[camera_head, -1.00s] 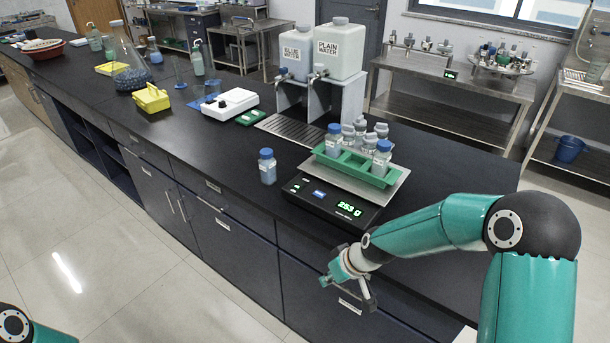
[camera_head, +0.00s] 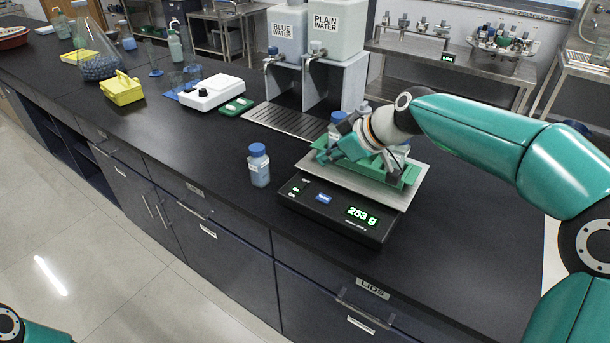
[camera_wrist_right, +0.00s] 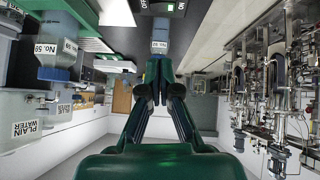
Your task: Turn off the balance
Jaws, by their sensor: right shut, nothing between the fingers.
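The black balance (camera_head: 335,222) stands on the dark counter, its green display lit and reading 253 g. A blue button (camera_head: 323,198) and small green-lit markings are on the left of its front panel. A green rack (camera_head: 410,176) with blue-capped bottles sits on its metal pan, partly hidden by my right arm. My right gripper (camera_head: 340,150) is over the rack, to the upper right of the button and apart from it. In the right wrist view its closed fingers (camera_wrist_right: 159,78) point at a labelled bottle (camera_wrist_right: 160,35). My left gripper is out of view.
A blue-capped bottle (camera_head: 259,166) stands left of the balance. Behind are two water tanks (camera_head: 338,32) on a grey stand with a drip grille (camera_head: 285,121). A white device (camera_head: 212,92) and yellow box (camera_head: 122,89) are farther left. Counter front of the bottle is clear.

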